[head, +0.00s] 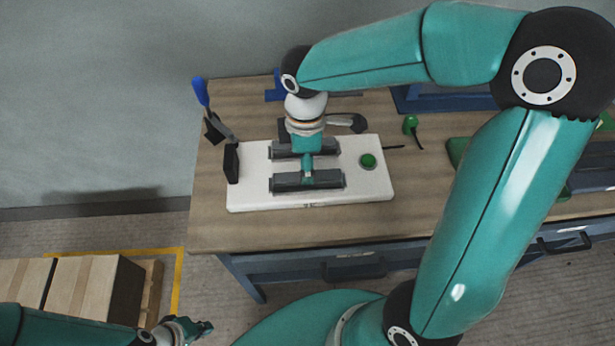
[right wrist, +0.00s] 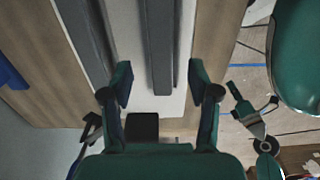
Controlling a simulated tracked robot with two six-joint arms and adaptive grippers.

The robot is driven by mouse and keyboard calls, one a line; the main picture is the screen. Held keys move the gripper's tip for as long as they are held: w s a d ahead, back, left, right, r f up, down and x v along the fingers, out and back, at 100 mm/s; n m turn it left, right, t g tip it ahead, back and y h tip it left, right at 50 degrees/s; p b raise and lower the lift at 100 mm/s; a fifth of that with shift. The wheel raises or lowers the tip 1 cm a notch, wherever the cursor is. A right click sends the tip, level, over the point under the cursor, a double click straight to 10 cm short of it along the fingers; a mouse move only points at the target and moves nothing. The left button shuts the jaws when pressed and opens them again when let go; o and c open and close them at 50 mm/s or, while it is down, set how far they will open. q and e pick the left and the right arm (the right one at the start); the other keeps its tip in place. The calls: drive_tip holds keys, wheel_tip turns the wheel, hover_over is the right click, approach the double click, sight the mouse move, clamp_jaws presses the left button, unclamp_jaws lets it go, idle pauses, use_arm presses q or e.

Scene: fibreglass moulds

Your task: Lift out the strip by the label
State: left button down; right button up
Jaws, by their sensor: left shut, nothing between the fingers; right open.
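Two dark grey mould bars lie parallel on a white board: a rear one (head: 285,150) and a front one (head: 325,180). I cannot make out a separate strip or label. My right gripper (head: 308,170) hangs over the bars from above, open and empty, and hides part of them. In the right wrist view its fingers (right wrist: 160,87) stand apart on either side of the front bar's end (right wrist: 160,45), with the rear bar (right wrist: 88,40) to the left. My left gripper (head: 197,328) is shut and empty, low at the left, away from the bench.
The white board (head: 250,200) carries a round green button (head: 368,161) and a black block (head: 231,163) at its left edge. A blue-handled tool (head: 201,92) stands at the bench's back left. A green-topped item (head: 410,124) lies right of the board. Boxes (head: 85,285) stand on the floor.

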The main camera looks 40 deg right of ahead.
wheel_tip(320, 180, down, 4)
drive_tip(key=shift+s+d+f, duration=0.1)
drive_tip(key=shift+s+f, duration=0.05)
drive_tip(key=shift+c, duration=0.3)
clamp_jaws()
